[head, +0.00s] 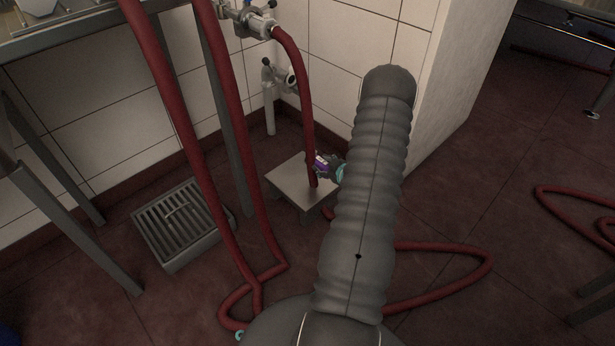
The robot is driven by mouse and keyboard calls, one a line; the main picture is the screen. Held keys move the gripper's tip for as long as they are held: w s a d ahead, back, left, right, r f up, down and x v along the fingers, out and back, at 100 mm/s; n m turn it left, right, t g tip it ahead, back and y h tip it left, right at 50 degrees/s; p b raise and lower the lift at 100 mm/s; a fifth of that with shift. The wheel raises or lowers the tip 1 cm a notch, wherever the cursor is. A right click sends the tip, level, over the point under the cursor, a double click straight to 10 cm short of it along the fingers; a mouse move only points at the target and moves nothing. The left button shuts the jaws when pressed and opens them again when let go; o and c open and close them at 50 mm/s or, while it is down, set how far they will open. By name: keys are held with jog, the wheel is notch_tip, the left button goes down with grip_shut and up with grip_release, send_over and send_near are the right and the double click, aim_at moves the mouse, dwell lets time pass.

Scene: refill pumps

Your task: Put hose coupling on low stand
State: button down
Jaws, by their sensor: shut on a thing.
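The low stand (284,181) is a small square grey table on the floor by the wall corner. A red hose (303,95) hangs from the wall valve down to the stand. Its lower end, the hose coupling (313,182), shows small and dark red over the stand's top. I cannot tell whether it touches the top. My gripper (321,166), with purple and teal parts, is shut on this lower end from the right. My grey arm hides part of the gripper and the stand's right side.
A metal floor drain box (181,222) with a grate lies left of the stand. Other red hoses (235,120) hang in front and loop on the floor. A wall pipe (269,100) stands behind the stand. A white wall edge (465,80) rises to the right.

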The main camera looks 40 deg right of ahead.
jog(key=w+a+f, duration=0.1)
jog(key=w+f, duration=0.1)
jog(key=w, duration=0.1)
jog(key=w+a+f, duration=0.1)
jog(key=shift+w+a+f, duration=0.1)
jog(key=shift+w+a, duration=0.15)
jog(key=shift+a, duration=0.1)
jog(key=shift+f+b, duration=0.4)
jog(key=shift+f, duration=1.55)
jog(key=shift+c, duration=1.7)
grip_release()
jog(key=shift+f, duration=0.1)
